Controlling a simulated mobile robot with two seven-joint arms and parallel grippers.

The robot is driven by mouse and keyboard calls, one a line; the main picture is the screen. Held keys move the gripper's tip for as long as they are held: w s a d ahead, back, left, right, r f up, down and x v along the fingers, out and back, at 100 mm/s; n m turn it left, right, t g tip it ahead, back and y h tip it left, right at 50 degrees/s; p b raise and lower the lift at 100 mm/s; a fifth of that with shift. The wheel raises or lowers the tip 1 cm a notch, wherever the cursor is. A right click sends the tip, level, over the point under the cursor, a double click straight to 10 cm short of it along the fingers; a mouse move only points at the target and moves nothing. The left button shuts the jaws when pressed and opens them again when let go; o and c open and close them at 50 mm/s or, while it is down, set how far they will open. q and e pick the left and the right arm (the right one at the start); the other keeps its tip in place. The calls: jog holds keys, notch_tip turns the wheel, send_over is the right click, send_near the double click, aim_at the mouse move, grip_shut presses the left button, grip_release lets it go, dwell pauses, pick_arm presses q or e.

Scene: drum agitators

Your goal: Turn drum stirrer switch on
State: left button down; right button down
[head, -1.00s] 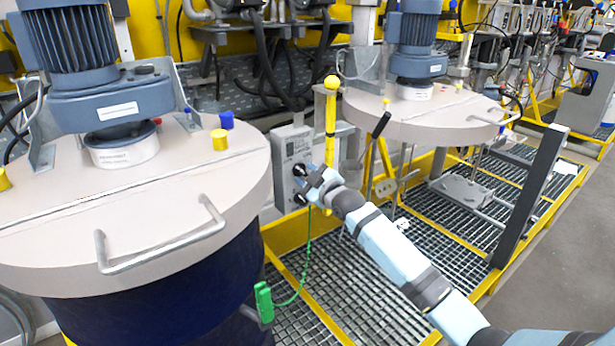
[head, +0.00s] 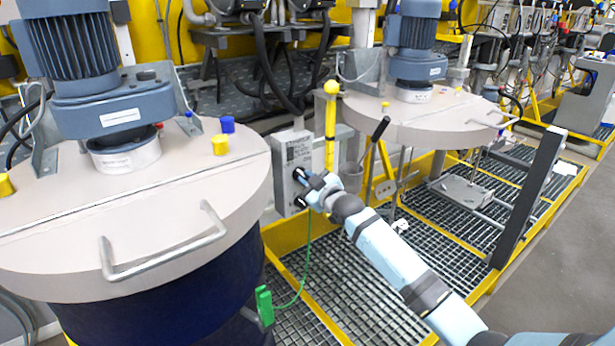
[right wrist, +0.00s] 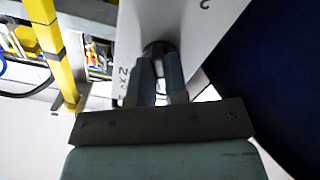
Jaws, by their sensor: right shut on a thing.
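The grey switch box (head: 293,150) stands behind the large left drum, with black rotary knobs on its front. My right gripper (head: 302,180) is at the front of this box. In the right wrist view its two fingers (right wrist: 160,68) are closed around a round black switch knob (right wrist: 158,48) on the grey panel (right wrist: 190,22). The fingers hide part of the knob, so its exact angle cannot be told. My left gripper is in neither view.
The left drum lid (head: 130,205) with its metal handle is close to the left. A yellow post (head: 330,125) stands just right of the box. Metal grating (head: 345,290) covers the floor.

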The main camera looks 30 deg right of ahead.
jog(key=shift+r+m+p, duration=0.15)
jog(key=shift+m+p, duration=0.5)
jog(key=shift+m, duration=0.25)
jog(key=m+p, duration=0.1)
jog(key=m, duration=0.1)
jog(key=shift+a+m+p, duration=0.1)
jog(key=shift+m+p, duration=0.25)
jog(key=shift+m, duration=0.05)
jog(key=shift+a+m+p, duration=0.2)
jog(key=shift+m+p, duration=1.4)
jog(key=shift+m, duration=3)
jog(key=c, duration=1.1)
grip_release()
jog(key=shift+c, duration=0.2)
